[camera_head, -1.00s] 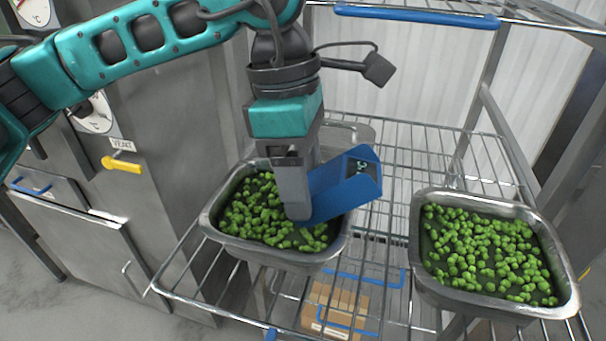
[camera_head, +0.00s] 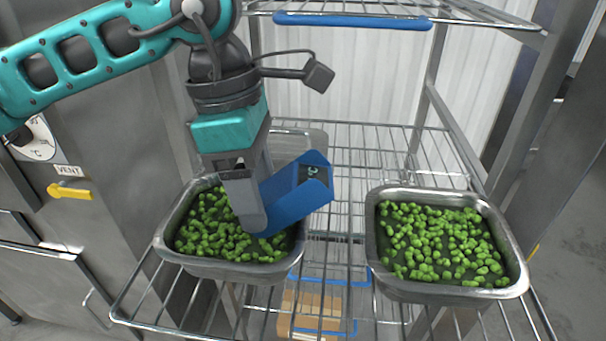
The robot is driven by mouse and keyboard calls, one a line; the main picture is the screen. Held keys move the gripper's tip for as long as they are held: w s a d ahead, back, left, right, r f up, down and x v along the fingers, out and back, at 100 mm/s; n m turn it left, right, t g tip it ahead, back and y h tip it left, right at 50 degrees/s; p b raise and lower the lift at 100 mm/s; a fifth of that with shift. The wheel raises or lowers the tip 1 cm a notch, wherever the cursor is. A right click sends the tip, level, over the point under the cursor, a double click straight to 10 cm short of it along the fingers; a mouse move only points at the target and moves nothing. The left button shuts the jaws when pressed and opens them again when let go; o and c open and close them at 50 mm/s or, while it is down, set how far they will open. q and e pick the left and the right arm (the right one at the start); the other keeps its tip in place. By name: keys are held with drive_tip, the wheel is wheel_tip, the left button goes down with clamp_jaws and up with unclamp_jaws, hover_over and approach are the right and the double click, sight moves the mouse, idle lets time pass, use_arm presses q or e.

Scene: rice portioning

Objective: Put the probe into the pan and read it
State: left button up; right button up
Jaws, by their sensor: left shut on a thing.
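My left gripper (camera_head: 250,215) points down over the left steel pan (camera_head: 170,250), shut on the blue probe (camera_head: 289,200). The probe is tilted, its body sticking out to the right of the fingers, with a small dark display (camera_head: 314,173) near its top. Its lower end and any tip are hidden by the fingers or too small to tell, so I cannot tell if it touches the food. The left pan holds many green pieces (camera_head: 203,233). A second pan (camera_head: 450,293) with similar green pieces stands to the right, apart from the gripper. My right gripper is not in view.
Both pans stand on a wire rack shelf (camera_head: 357,158) with a gap between them. A blue-edged shelf (camera_head: 352,20) is above. A cardboard box (camera_head: 310,312) is below. A steel cabinet with a yellow VENT handle (camera_head: 70,192) stands at the left.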

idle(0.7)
use_arm(q)
wheel_tip(320, 180, up, 2)
drive_tip(key=shift+r+p, duration=0.25)
drive_tip(key=shift+p, duration=0.55)
wheel_tip(320, 180, up, 7)
drive_tip(key=shift+r, duration=0.2)
